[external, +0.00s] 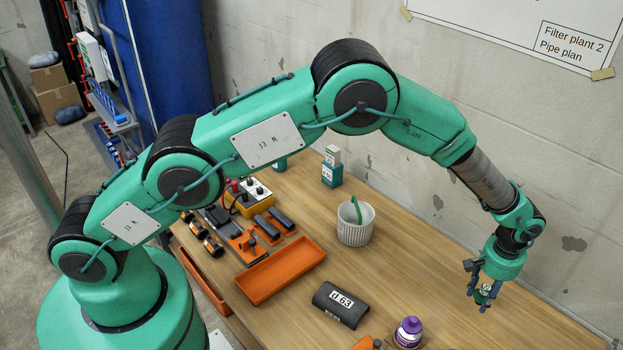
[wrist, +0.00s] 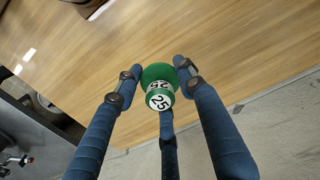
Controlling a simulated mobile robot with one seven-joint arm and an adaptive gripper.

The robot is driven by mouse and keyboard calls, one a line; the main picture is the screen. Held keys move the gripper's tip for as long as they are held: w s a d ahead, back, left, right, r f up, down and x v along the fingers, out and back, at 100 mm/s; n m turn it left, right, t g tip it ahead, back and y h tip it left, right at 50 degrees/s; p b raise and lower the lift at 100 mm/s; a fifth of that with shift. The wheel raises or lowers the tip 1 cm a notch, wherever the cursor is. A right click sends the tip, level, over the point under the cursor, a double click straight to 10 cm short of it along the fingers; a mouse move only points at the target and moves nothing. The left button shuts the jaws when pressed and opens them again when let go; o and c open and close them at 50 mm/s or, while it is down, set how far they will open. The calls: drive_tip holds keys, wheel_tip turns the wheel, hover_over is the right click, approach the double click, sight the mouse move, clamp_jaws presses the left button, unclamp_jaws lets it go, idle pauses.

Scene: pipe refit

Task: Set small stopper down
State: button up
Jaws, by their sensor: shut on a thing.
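The small stopper is green with a white label reading 25; in the wrist view the stopper (wrist: 158,92) sits between my fingers. In the external view my gripper (external: 483,294) is at the right part of the wooden table (external: 440,250), pointing down. My gripper (wrist: 158,76) is shut on the stopper, which shows as a small green and white patch (external: 486,290) partly hidden by the fingers. Bare wood lies behind the stopper in the wrist view. I cannot tell whether the stopper touches the table.
An empty orange tray (external: 282,272), a dark pipe piece marked d 63 (external: 340,305) and a purple-capped bottle (external: 409,328) stand to the left. The table around my gripper is clear; a wall runs behind.

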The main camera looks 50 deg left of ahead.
drive_tip(key=shift+w+d+r, duration=0.1)
drive_tip(key=shift+d, duration=0.4)
hover_over(471, 324)
drive_tip(key=shift+w+f, duration=0.1)
drive_tip(key=shift+f, duration=3.05)
drive_tip(key=shift+f, duration=1.85)
drive_tip(key=shift+f, duration=0.2)
drive_tip(key=o, duration=1.3)
